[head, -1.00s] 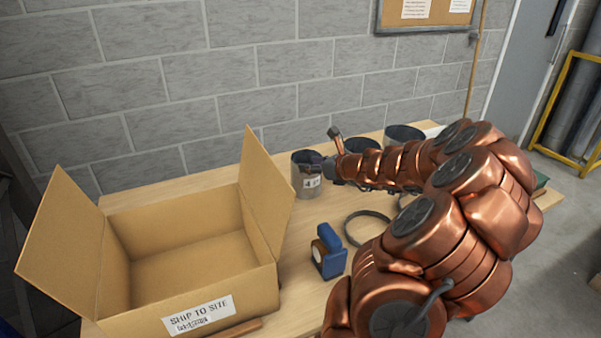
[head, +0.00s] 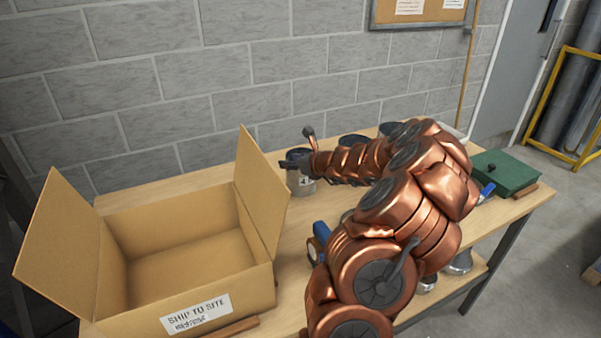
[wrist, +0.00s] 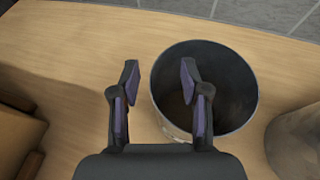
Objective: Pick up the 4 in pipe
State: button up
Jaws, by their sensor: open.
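A short grey pipe with a white label (head: 305,183) stands upright on the table beside the carton; the label is too small to read, so I cannot confirm its size. My gripper (head: 295,160) is at its top rim, partly hiding it. In the wrist view the pipe's open round mouth (wrist: 232,85) shows. My gripper (wrist: 160,78) is open there, with the right finger over the mouth and the left finger outside the wall, so the left part of the rim lies between them. I cannot tell whether either finger touches.
An open carton (head: 190,299) marked "SHIP TO SITE" stands at left. Other round pipes (head: 392,128) stand along the back, partly behind my arm. Another grey cylinder (wrist: 296,140) is close at right in the wrist view.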

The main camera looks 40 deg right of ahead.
jog(key=shift+w+f, duration=0.2)
jog(key=shift+w, duration=0.3)
grip_shut()
dwell(0.4)
